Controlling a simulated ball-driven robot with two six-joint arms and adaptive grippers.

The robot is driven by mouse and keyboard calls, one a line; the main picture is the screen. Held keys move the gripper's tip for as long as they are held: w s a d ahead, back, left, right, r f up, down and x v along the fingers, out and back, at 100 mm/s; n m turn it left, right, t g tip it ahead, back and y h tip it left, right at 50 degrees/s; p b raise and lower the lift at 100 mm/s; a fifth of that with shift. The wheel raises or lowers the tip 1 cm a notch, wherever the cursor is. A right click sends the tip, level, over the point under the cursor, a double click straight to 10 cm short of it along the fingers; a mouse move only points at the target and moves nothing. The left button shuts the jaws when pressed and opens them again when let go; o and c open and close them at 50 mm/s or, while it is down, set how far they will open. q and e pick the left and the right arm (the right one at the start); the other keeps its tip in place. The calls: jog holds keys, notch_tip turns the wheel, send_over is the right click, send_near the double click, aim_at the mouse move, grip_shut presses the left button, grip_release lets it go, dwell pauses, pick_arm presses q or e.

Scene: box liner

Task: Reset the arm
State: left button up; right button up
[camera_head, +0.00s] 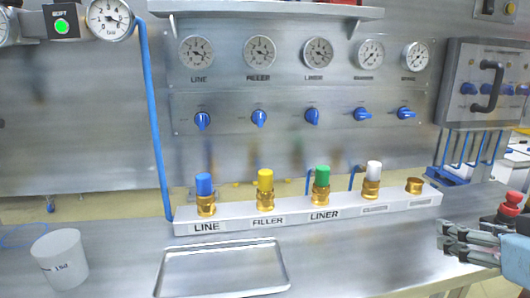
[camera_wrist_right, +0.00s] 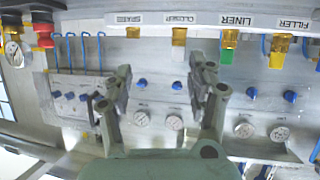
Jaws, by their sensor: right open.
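My right gripper (camera_head: 441,238) is at the right side of the head view, above the bench's right end. Its fingers point left, and nothing is between them. In the right wrist view the same gripper (camera_wrist_right: 160,74) shows two spread, empty fingers in front of the panel, which appears upside down. It is apart from the valve rail (camera_head: 310,210). My left gripper is not in view.
Blue (camera_head: 204,185), yellow (camera_head: 265,180), green (camera_head: 322,176) and white (camera_head: 373,171) capped brass fittings stand on the rail. An empty tray (camera_head: 222,268) and white cup (camera_head: 60,260) are on the bench. A red button (camera_head: 513,199) is near my right arm.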

jog(key=s+a+f+g, duration=0.2)
jog(key=s+f+g, duration=0.35)
jog(key=s, duration=0.45)
jog(key=s+a+f+g, duration=0.2)
jog(key=s+f+g, duration=0.4)
jog(key=s, duration=0.4)
notch_tip(320, 180, down, 28)
jog(key=s+d, duration=0.2)
jog(key=s+d+f+b, duration=0.1)
jog(key=s+f, duration=1.4)
jog(key=s, duration=0.2)
jog(key=shift+s+d+f+g, duration=0.2)
jog(key=shift+s+f+g, duration=0.1)
jog(key=shift+s+g, duration=0.15)
